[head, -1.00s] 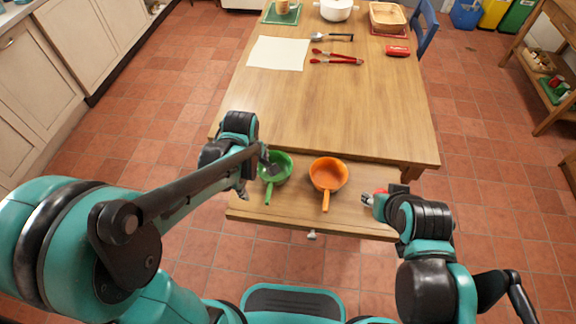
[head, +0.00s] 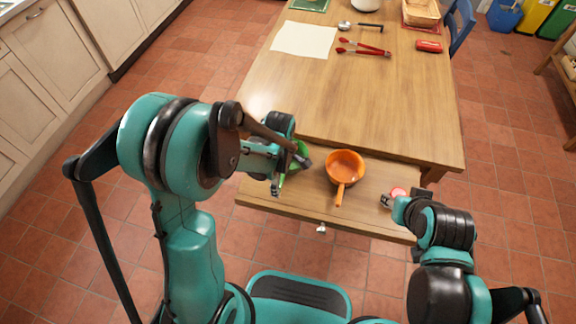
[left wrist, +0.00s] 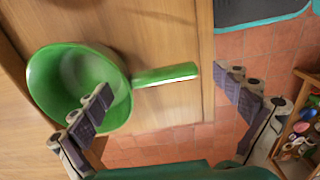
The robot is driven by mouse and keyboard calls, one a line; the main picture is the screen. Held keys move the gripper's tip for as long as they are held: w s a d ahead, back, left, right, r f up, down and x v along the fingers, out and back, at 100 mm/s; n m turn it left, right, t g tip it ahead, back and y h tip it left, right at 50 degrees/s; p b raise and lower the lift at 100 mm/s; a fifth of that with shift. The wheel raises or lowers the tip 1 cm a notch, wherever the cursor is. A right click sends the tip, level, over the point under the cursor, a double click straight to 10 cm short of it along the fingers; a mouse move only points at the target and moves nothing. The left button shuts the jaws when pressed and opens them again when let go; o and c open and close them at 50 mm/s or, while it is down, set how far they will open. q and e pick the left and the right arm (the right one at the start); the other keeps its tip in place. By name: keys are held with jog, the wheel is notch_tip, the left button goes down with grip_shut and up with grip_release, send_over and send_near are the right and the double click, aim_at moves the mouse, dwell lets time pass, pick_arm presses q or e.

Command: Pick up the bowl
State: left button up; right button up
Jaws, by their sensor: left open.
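A green bowl with a straight handle sits on the pulled-out lower board. In the head view the green bowl (head: 302,150) is mostly hidden by my left arm; the left wrist view shows its rim, inside and handle (left wrist: 165,75). My left gripper (head: 289,175) is open above it. In the left wrist view the fingers (left wrist: 168,84) are spread, one over the bowl's inside, the other past the handle's end. An orange bowl (head: 345,165) with a handle sits to its right. My right gripper (head: 388,201) is beside a small pinkish-red object (head: 398,192); its jaws are unclear.
The lower board (head: 290,210) has a knob (head: 321,229) on its front. The wooden table (head: 350,100) behind is clear near its front. Red tongs (head: 365,50), a white sheet (head: 303,40) and a red box (head: 428,46) lie farther back.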

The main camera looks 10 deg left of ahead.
pick_arm(q)
jog(key=shift+r, duration=0.1)
jog(key=shift+c, duration=0.6)
jog(key=c, duration=1.6)
